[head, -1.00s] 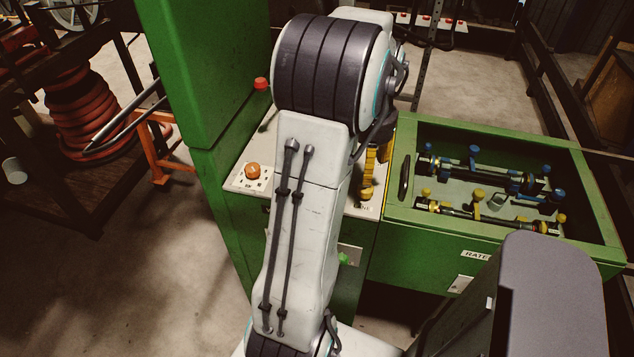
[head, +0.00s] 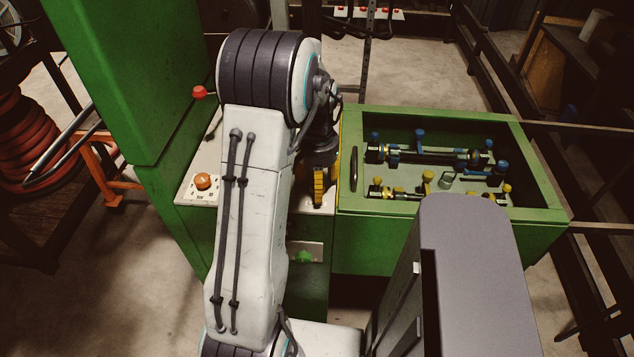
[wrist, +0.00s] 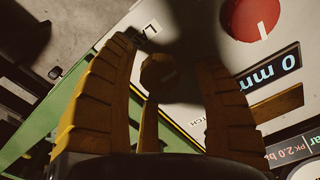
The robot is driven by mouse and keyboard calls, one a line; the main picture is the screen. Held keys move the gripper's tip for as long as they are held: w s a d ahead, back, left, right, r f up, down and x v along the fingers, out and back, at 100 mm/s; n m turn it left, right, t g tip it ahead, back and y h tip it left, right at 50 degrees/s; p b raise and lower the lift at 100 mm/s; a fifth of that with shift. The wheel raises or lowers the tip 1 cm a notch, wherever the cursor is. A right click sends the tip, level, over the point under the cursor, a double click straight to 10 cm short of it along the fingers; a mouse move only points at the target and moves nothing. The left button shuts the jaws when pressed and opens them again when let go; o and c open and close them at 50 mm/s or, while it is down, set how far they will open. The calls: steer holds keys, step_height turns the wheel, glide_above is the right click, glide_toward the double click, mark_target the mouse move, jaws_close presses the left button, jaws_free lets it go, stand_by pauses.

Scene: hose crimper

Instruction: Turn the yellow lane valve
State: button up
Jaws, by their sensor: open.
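In the wrist view a dull yellow handle (wrist: 157,76) with a rounded head and a narrow stem stands between my fingers, above a light panel. It looks like the yellow lane valve, but its label is mostly hidden. My gripper (wrist: 167,56) is open, with one yellow ribbed finger on each side of the handle. I cannot tell whether either finger touches it. In the head view my gripper (head: 322,186) is low over the panel beside the green bin, and my arm hides the handle there.
The panel carries a red knob (wrist: 252,15), a "0 mm" display (wrist: 270,69) and an orange button (head: 203,181). The green bin (head: 450,232) at right holds fittings with blue and yellow knobs. A tall green cabinet (head: 135,90) stands left of my arm.

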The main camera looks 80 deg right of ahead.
steer(key=shift+f, duration=0.3)
steer(key=c, duration=1.2)
